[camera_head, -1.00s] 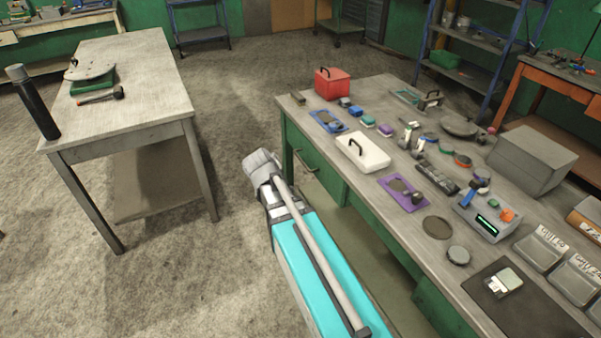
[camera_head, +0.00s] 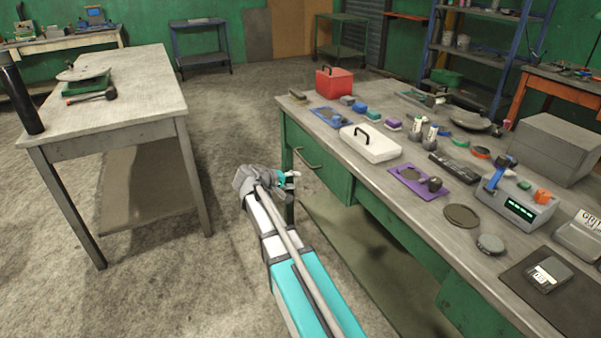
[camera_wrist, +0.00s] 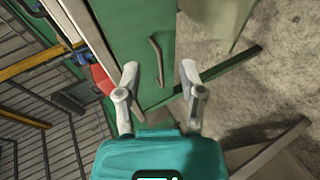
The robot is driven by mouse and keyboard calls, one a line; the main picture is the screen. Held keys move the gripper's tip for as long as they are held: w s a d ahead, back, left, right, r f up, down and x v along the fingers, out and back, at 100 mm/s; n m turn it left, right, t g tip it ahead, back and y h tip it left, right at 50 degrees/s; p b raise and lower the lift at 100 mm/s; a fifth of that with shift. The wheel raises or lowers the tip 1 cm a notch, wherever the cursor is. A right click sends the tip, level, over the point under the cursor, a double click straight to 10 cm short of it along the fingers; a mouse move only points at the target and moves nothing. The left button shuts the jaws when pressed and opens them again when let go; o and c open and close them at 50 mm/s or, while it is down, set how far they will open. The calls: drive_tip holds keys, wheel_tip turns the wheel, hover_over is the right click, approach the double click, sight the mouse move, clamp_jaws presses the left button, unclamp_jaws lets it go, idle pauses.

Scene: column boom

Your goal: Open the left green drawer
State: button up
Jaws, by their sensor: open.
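The left green drawer (camera_head: 326,174) sits under the left end of the right-hand workbench and looks shut. Its grey bar handle (camera_head: 306,160) is on its front. In the wrist view the green drawer front (camera_wrist: 128,30) is ahead, with the handle (camera_wrist: 157,62) between the lines of my two fingers. My gripper (camera_wrist: 159,75) is open and empty, its fingers spread to either side of the handle's near end. Contact is not visible, and the exact gap is hard to judge. In the head view my gripper (camera_head: 288,180) is small and partly hidden by my arm, just left of the drawer.
The workbench top (camera_head: 420,205) holds a red box (camera_head: 334,82), a white case (camera_head: 370,146), a purple mat (camera_head: 410,180) and several small items. A second table (camera_head: 120,105) stands to the left. Bare floor lies between the two. A blue shelf (camera_head: 480,60) stands behind.

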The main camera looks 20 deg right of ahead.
sight(302, 158)
drive_tip(key=w+f+n+t+h+b, duration=0.3)
drive_tip(key=w+f+h+b, duration=0.3)
drive_tip(key=w+b, duration=0.7)
wheel_tip(302, 158, down, 2)
drive_tip(key=t+b, duration=0.1)
drive_tip(key=b, duration=0.4)
drive_tip(key=shift+w+f+n+t+b, duration=0.25)
drive_tip(key=shift+w+n+t+b, duration=0.05)
drive_tip(key=shift+w+n, duration=0.1)
drive_tip(key=p+x, duration=0.2)
drive_tip(key=x, duration=1.1)
drive_tip(key=shift+w+d+r, duration=0.1)
drive_tip(key=shift+d, duration=0.25)
clamp_jaws()
